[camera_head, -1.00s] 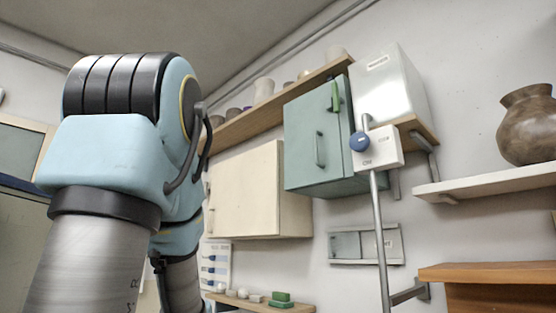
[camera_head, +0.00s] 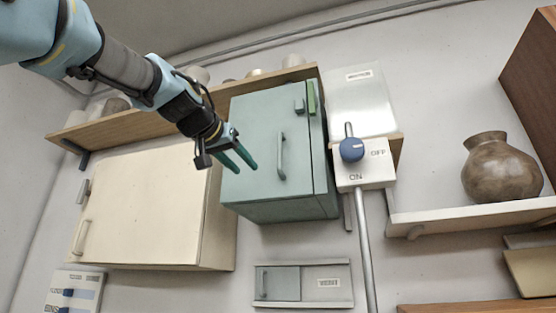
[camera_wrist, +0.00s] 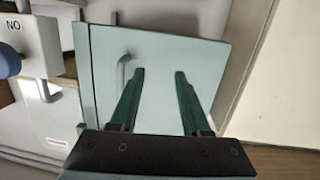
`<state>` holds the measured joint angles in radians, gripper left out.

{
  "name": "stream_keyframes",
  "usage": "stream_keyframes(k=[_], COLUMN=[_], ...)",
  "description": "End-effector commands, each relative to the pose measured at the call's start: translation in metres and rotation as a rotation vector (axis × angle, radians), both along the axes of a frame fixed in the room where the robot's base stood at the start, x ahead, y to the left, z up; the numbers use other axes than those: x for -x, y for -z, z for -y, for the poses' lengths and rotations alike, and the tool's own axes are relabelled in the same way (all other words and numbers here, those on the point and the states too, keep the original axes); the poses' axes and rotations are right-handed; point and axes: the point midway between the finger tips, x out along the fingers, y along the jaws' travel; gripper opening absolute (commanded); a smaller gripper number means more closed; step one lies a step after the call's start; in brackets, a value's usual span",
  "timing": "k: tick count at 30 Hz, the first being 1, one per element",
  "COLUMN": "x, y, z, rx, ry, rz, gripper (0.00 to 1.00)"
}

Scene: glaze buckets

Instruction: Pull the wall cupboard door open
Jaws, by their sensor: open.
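A teal wall cupboard (camera_head: 285,208) hangs on the wall with its door (camera_head: 255,120) shut. My gripper (camera_head: 246,169) is open and empty, in front of the left part of the door. In the wrist view the handle (camera_wrist: 121,70) lies just left of the left finger, outside the jaws. The gap from fingertips to door cannot be told.
A cream cupboard (camera_head: 150,205) with its own handle (camera_head: 80,237) hangs to the left, shut. A wooden shelf (camera_head: 130,125) with pots runs behind my arm. A switch box with a blue knob (camera_head: 352,150) is close on the right, above a metal pipe (camera_head: 367,250). A brown vase (camera_head: 500,170) stands farther right.

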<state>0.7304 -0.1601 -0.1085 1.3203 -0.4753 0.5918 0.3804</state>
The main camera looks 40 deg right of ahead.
Motion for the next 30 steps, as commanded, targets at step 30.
stream_keyframes(k=[30], x=[0.021], y=[-0.071], z=[0.097], rx=[0.101], ry=[0.103], rz=[0.088], gripper=[0.47])
